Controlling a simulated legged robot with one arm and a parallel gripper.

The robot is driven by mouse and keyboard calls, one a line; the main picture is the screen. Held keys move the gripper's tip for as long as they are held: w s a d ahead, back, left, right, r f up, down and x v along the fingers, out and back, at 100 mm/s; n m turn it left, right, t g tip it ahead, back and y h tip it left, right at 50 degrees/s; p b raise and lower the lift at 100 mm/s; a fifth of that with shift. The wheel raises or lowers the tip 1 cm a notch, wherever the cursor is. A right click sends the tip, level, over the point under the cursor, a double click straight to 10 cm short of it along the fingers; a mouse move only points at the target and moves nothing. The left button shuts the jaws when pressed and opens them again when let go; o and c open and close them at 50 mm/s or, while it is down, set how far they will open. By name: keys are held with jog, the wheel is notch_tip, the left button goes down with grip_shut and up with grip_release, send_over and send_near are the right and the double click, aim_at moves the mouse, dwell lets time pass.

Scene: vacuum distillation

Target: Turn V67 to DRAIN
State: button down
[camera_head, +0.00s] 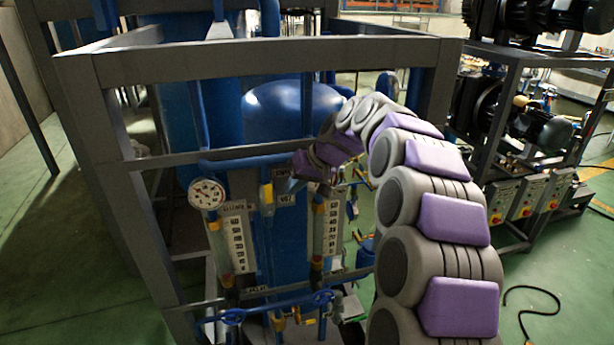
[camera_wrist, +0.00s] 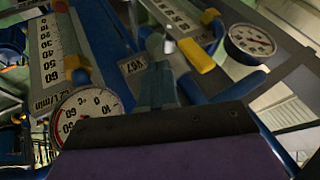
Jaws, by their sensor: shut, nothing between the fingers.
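V67 appears to be the yellow-handled valve (camera_head: 267,195) on a vertical blue pipe in the middle of the frame. A small label (camera_head: 286,198) beside it looks like V67, though it is blurred. In the wrist view the yellow handle (camera_wrist: 197,55) lies just right of the fingertips, and an upside-down label (camera_wrist: 132,65) lies to their left. My gripper (camera_head: 297,170) is shut and empty, slightly above and right of the valve in the head view. In the wrist view my gripper (camera_wrist: 157,65) points at the valve area; I cannot tell whether it touches.
A round gauge (camera_head: 207,194) and two scaled flowmeters (camera_head: 238,240) (camera_head: 328,225) flank the valve. A horizontal grey frame bar (camera_head: 270,55) crosses above. Blue-handled valves (camera_head: 232,316) sit below. A pump rack (camera_head: 500,110) stands at right, with green floor (camera_head: 545,275) before it.

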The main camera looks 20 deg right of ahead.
aim_at(269, 200)
jog(key=a, duration=0.2)
jog(key=shift+a, duration=0.3)
